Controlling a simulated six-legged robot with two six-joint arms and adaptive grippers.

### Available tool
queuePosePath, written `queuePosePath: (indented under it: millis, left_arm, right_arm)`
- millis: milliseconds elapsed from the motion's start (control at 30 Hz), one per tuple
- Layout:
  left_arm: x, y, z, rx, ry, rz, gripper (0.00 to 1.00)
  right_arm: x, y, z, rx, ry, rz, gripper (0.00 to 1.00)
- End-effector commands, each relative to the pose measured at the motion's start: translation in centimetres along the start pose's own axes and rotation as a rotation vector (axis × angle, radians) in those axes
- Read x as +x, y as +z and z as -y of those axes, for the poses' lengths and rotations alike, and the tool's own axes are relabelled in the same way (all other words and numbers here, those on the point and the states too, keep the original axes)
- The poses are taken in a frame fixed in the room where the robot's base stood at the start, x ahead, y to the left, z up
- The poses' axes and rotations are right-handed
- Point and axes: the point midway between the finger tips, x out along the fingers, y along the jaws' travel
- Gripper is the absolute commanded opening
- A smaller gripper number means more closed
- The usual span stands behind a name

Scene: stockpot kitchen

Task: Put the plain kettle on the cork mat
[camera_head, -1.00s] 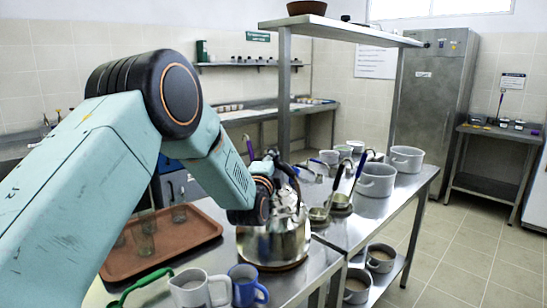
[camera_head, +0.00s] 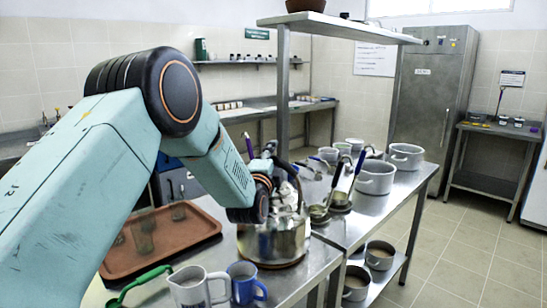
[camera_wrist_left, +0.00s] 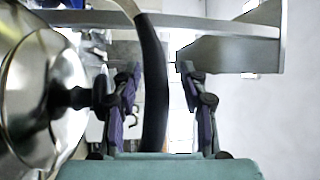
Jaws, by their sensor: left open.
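The plain kettle (camera_head: 272,243), shiny steel, stands upright on the steel table, with the brown rim of a round mat, which looks like the cork mat (camera_head: 290,264), showing beneath it. My left gripper (camera_head: 287,192) is at the top of the kettle, partly hidden by my own wrist. In the left wrist view the kettle (camera_wrist_left: 32,95) with its lid and black knob is at the left. The dark curved kettle handle (camera_wrist_left: 153,85) passes between the two open fingers of the left gripper (camera_wrist_left: 160,75), with a gap to each finger. My right gripper is not in view.
A brown tray (camera_head: 125,268) with glasses lies to the left. Ladles (camera_head: 318,213) and pots (camera_head: 375,177) stand to the right. A shelf post (camera_head: 284,95) rises behind the kettle.

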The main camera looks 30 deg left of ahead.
Motion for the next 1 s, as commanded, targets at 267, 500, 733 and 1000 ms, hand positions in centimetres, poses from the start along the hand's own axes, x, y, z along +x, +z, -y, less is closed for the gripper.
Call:
queuePosePath:
  millis: [267,500,733,1000]
  left_arm:
    - [-0.3,0.0,0.2,0.0,0.0,0.0,0.44]
    - [-3.5,0.0,0.1,-0.001,0.003,0.0,0.44]
    - [-7.4,0.0,0.1,-0.001,0.002,0.0,0.44]
    - [-11.1,0.0,0.1,0.0,0.001,0.0,0.44]
  right_arm:
    - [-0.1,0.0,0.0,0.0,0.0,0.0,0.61]
    - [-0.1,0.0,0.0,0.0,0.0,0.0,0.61]
    - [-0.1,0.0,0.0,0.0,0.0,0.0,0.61]
    - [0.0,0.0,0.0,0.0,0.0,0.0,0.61]
